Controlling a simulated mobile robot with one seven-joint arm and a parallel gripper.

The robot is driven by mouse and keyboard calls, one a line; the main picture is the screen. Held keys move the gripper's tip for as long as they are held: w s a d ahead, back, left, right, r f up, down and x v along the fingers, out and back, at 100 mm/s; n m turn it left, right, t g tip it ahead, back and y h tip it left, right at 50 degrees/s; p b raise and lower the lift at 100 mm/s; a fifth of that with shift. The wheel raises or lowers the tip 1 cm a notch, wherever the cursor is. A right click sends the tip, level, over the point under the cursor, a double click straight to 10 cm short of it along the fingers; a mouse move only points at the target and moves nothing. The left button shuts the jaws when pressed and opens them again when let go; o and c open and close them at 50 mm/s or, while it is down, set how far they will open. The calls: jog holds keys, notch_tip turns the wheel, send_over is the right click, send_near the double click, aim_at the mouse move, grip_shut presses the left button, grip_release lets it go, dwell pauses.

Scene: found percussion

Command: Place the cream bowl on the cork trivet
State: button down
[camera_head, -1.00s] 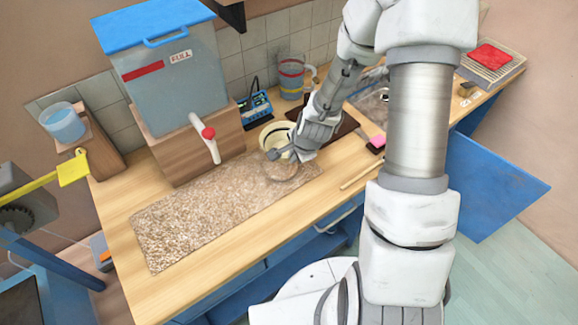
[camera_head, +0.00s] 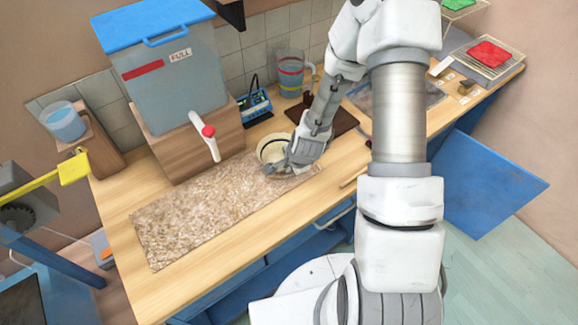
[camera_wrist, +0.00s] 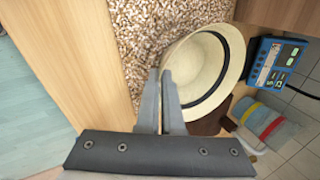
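The cream bowl (camera_head: 268,150), with a dark band inside its rim, is at the right end of a long speckled, cork-like mat (camera_head: 190,213). My gripper (camera_head: 284,166) is at the bowl's near right side. In the wrist view the two fingers (camera_wrist: 161,85) are close together at the edge of the bowl (camera_wrist: 208,72), which appears pinched between them. The bowl is tilted in that view, with the speckled mat (camera_wrist: 150,22) beside and under it. I cannot tell whether its base touches the mat. No trivet separate from the mat can be made out.
A blue-lidded water tank (camera_head: 175,75) on a wooden block, with a spout (camera_head: 206,140), stands behind the mat. A blue meter (camera_head: 255,104), a striped jug (camera_head: 290,72) and a dark board (camera_head: 335,120) lie behind and right. The mat's left part is clear.

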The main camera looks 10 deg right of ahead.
jog(key=c, duration=1.1)
grip_release()
jog(key=shift+r, duration=0.35)
jog(key=v, duration=1.1)
jog(key=shift+s+r, duration=0.15)
jog(key=shift+s, duration=0.1)
jog(key=shift+d+r, duration=0.1)
